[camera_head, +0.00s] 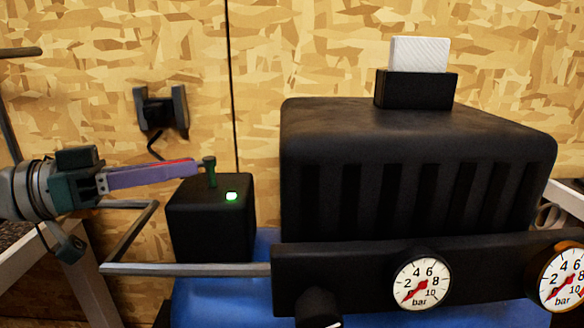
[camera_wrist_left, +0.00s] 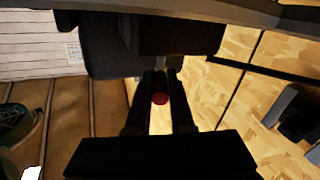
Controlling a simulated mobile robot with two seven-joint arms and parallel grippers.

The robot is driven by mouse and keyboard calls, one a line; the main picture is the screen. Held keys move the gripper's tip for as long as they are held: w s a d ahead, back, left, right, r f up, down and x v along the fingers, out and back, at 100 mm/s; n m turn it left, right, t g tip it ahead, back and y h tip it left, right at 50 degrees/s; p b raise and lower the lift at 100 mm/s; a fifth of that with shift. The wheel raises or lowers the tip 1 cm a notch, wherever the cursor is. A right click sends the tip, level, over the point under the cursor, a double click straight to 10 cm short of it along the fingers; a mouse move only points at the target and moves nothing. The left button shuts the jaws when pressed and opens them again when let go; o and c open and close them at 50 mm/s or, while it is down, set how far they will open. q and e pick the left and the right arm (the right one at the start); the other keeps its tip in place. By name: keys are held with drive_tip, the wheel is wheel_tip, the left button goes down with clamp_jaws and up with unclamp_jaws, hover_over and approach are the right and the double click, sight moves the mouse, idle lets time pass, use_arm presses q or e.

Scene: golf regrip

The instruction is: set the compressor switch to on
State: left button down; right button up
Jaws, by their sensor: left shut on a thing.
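The compressor's black switch box (camera_head: 210,220) stands at the left of the compressor, with a small green light lit (camera_head: 232,196) on its front. My left gripper (camera_head: 205,166) comes in from the left, its purple fingers level just above the box. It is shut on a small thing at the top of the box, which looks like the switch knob. In the left wrist view a round red end, likely the knob (camera_wrist_left: 160,98), shows between my dark fingers. The fingers hide most of it in the head view. My right gripper is not in view.
The ribbed black compressor housing (camera_head: 420,165) fills the right, with a white block in a black holder (camera_head: 415,90) on top. A gauge (camera_head: 421,281) sits on the front panel. A grey rail (camera_head: 185,270) runs in front of the box. A chipboard wall stands behind.

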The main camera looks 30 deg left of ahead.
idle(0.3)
use_arm(q)
drive_tip(key=c, duration=0.8)
unclamp_jaws()
drive_tip(key=p+v, duration=0.1)
drive_tip(key=v, duration=0.9)
drive_tip(key=shift+w, duration=0.1)
